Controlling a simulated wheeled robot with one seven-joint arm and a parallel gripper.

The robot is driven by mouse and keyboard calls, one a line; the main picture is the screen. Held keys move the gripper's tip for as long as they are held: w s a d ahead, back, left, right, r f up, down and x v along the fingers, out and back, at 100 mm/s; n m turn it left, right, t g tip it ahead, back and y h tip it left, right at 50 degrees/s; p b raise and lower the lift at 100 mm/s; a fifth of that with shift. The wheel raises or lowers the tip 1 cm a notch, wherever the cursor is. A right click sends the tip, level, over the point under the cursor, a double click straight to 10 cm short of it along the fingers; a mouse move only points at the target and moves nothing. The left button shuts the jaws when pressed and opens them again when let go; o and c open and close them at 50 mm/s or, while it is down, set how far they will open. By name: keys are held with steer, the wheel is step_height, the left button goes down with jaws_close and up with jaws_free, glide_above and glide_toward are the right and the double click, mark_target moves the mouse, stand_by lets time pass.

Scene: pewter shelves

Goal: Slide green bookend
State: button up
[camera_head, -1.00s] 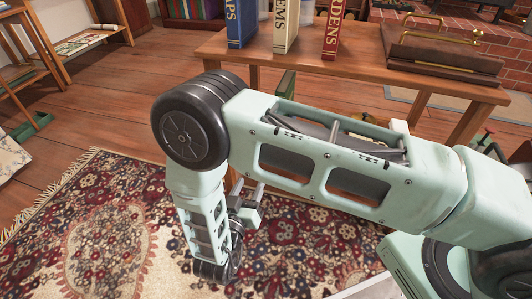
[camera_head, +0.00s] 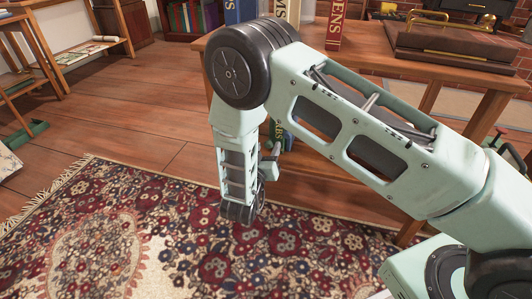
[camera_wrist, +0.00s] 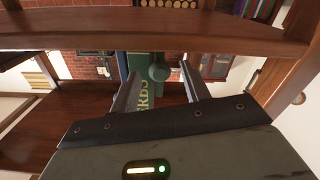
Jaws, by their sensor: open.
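A green book-shaped bookend with pale lettering and a round green knob stands in the table's lower bay. In the wrist view the bookend (camera_wrist: 146,93) shows between the fingers, its knob near the fingertips. Only a small lettered part of the bookend (camera_head: 279,134) shows in the head view, behind my arm. My gripper (camera_wrist: 160,72) is open, with one finger on each side of the knob; I cannot tell whether either touches it. In the head view my gripper (camera_head: 270,160) is small and partly hidden beside the lower shelf.
The wooden table (camera_head: 380,78) has its top above my gripper and a lower shelf (camera_head: 330,188) beside it. A red book (camera_head: 335,25) and a brown case (camera_head: 450,45) stand on top. A patterned rug (camera_head: 170,225) covers the floor in front.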

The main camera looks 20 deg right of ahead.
jaws_close()
steer(key=shift+w+a+p, duration=0.25)
steer(key=shift+w+a, duration=0.4)
steer(key=shift+a, duration=0.3)
steer(key=shift+w+a+p, duration=0.2)
steer(key=shift+w+a, duration=0.5)
steer(key=shift+a, duration=0.2)
steer(key=shift+w+a+p, duration=0.25)
steer(key=shift+w+a, duration=0.4)
steer(key=shift+a, duration=0.3)
jaws_free()
steer(key=p+v, duration=0.7)
steer(key=v, duration=1)
steer(key=shift+s, duration=0.15)
steer(key=shift+a, duration=0.1)
